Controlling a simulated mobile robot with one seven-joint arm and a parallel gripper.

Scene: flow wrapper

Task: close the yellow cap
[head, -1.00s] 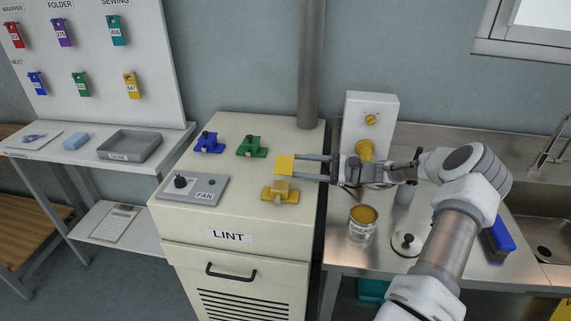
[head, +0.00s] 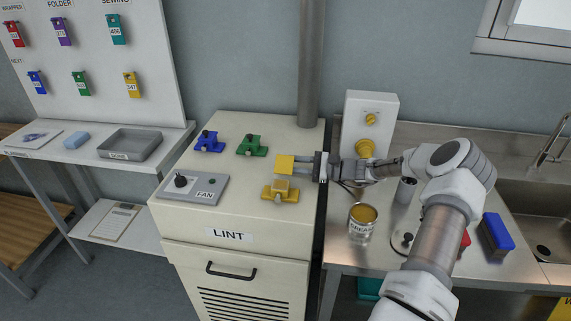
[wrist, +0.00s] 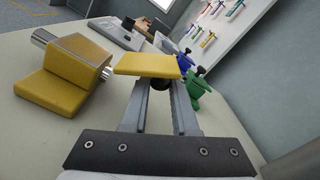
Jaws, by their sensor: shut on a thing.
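The yellow cap (head: 284,163) is a flat yellow plate at my fingertips, beside the yellow base (head: 280,192) on the lint cabinet's top. In the wrist view the cap (wrist: 148,66) lies across the far ends of the two fingers, with a dark knob (wrist: 160,84) under it between them. My gripper (wrist: 160,88) is shut on this knob; it also shows in the head view (head: 298,164), reaching in from the right. The yellow base (wrist: 65,77) shows a metal cylinder and stands left of the cap, with a visible gap. I cannot tell whether the two are joined.
Blue (head: 208,142) and green (head: 250,146) capped fittings stand behind on the cabinet top (head: 237,219). The fan control box (head: 194,189) lies to the left. A vertical pipe (head: 311,65) rises behind.

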